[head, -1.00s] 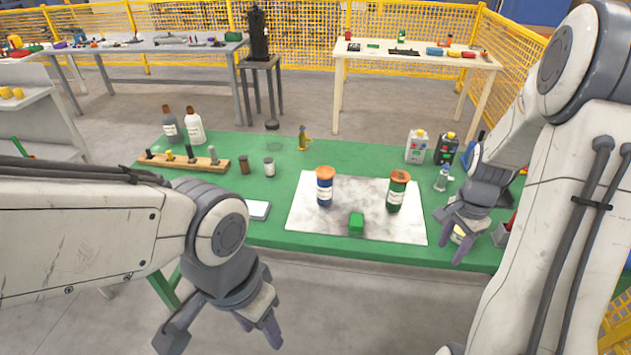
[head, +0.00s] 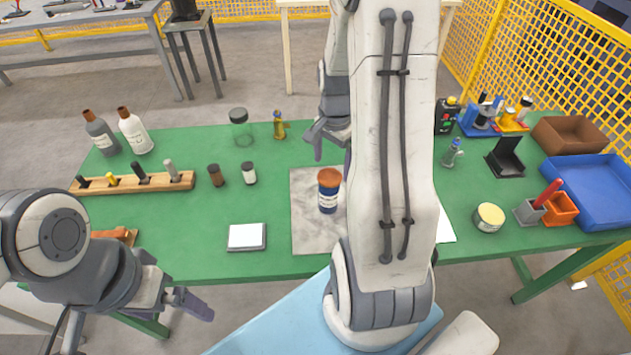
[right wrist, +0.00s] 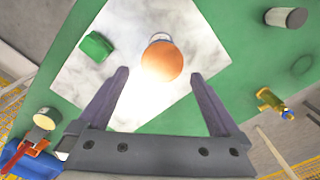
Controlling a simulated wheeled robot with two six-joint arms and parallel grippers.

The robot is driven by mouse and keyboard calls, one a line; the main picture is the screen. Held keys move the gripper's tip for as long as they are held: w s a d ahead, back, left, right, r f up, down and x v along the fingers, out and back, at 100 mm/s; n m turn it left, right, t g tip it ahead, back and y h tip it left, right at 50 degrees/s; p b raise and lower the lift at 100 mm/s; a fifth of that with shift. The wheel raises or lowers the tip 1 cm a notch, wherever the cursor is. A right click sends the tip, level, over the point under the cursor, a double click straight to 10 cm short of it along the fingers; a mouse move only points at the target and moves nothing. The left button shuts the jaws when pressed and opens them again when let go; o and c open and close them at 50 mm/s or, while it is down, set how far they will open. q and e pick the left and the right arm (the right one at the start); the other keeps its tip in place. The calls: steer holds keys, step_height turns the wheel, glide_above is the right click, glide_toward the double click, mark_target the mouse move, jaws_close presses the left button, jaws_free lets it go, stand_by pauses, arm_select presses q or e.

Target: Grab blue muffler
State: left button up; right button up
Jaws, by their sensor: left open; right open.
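The blue muffler (head: 328,192), a blue cylinder with a white label and an orange-brown top, stands upright on the marbled slab (head: 308,235). My right gripper (head: 332,152) is open near it in the head view, partly hidden by my own arm. In the right wrist view the muffler's orange top (right wrist: 162,63) shows between the spread fingertips, with no clear contact. My left gripper (head: 150,318) is open and empty in front of the table's near left edge.
A green block (right wrist: 97,46) lies on the slab in the right wrist view. On the green table (head: 200,255) stand two bottles (head: 135,132), a wooden rack (head: 130,181), small jars (head: 216,176) and a round tin (head: 488,217). A blue tray (head: 595,190) lies at right.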

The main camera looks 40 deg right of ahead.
mark_target(330, 176)
step_height(330, 176, down, 5)
steer(key=shift+w+r, duration=0.15)
steer(key=shift+r, duration=0.05)
steer(key=shift+f+p, duration=0.3)
steer(key=shift+f, duration=0.3)
step_height(330, 176, down, 4)
steer(key=shift+a+f+p, duration=0.15)
steer(key=shift+p, duration=0.25)
jaws_close()
